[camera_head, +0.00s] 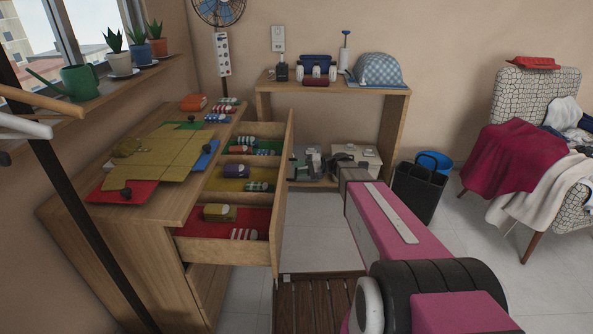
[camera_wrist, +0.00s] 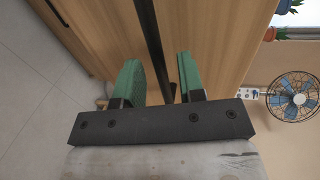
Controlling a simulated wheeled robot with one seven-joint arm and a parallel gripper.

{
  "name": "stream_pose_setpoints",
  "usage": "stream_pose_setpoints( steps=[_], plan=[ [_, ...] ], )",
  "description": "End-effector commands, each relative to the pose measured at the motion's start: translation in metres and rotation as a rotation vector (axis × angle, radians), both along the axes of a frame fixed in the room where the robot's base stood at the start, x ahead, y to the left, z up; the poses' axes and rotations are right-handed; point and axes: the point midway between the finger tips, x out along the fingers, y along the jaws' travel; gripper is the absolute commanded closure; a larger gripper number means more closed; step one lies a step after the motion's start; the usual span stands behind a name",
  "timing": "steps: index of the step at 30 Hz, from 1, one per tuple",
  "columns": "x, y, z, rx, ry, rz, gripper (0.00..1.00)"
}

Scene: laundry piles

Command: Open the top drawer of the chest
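The wooden chest (camera_head: 155,205) stands at the left in the head view. My pink arm reaches to the right of the drawer front (camera_head: 284,190); my gripper's fingers cannot be made out there. In the wrist view my gripper (camera_wrist: 160,75) has two green fingers standing apart. A long dark bar, perhaps a handle, runs between them in front of a wooden panel (camera_wrist: 220,40). Gaps show between bar and fingers.
A patterned chair (camera_head: 540,95) heaped with clothes is at the right. A slatted wooden piece (camera_head: 315,305) lies below the drawer.

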Motion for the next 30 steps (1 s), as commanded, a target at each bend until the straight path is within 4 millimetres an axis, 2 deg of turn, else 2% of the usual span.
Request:
stream_pose_setpoints(
  steps=[9, 15, 21, 30],
  plan=[
    [-0.005, -0.058, 0.012, -0.001, 0.0, -0.001, 0.64],
    [-0.007, -0.082, 0.016, 0.0, 0.0, 0.001, 0.64],
    [-0.008, -0.091, 0.018, -0.001, 0.0, 0.001, 0.64],
    [-0.009, -0.09, 0.017, -0.005, 0.002, 0.003, 0.64]
  ],
)
